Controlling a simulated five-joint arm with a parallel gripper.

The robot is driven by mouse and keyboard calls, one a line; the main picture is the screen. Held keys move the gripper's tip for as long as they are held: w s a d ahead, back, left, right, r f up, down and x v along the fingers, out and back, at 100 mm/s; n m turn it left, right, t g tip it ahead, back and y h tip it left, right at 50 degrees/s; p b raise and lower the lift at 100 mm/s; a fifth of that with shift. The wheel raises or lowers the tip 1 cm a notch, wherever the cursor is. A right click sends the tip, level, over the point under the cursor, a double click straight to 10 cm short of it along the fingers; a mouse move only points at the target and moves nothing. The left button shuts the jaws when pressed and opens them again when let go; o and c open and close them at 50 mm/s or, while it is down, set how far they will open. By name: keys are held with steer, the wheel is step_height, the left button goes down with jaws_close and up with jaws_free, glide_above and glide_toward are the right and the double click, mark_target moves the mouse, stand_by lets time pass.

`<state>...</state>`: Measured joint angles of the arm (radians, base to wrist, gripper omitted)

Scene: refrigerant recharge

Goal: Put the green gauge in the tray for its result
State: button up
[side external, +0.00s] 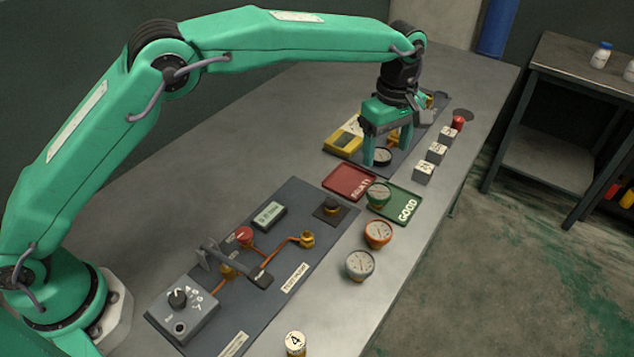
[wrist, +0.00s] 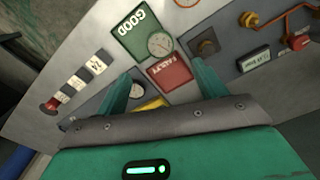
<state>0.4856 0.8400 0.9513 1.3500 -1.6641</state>
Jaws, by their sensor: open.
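The green gauge (side external: 378,194) has a white dial and sits at the left end of the green tray marked GOOD (side external: 402,206), beside the red tray marked FAULTY (side external: 349,183). In the wrist view the gauge (wrist: 160,44) lies within the green tray (wrist: 132,22), close to the red tray (wrist: 170,74). My gripper (side external: 388,155) is open and apart from the gauge, over the far panel behind the trays. Its fingers also show in the wrist view (wrist: 160,88), with nothing gripped between them.
An orange gauge (side external: 378,234) and a grey gauge (side external: 360,265) stand along the table's front side. A test panel (side external: 292,240) with pipes and valves lies at left.

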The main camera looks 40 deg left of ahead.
steer(key=shift+r, duration=0.35)
stand_by(0.4)
steer(key=s+a+r+m+t, duration=0.1)
steer(key=s+a+r+m, duration=0.2)
steer(key=s+a+r, duration=0.5)
steer(key=s+a+r+m+t, duration=0.25)
steer(key=a+r, duration=0.35)
steer(key=a, duration=0.3)
steer(key=s+a+f+m, duration=0.1)
steer(key=s+a+m, duration=0.1)
steer(key=s, duration=0.5)
steer(key=s+a+f+m+t, duration=0.1)
steer(key=s+a+f+m, duration=0.1)
steer(key=s+a, duration=0.3)
steer(key=s+a+f+m+t, duration=0.1)
steer(key=s+a+m, duration=0.3)
steer(key=s, duration=0.5)
steer(key=shift+a+f, duration=0.25)
steer(key=shift+f, duration=0.05)
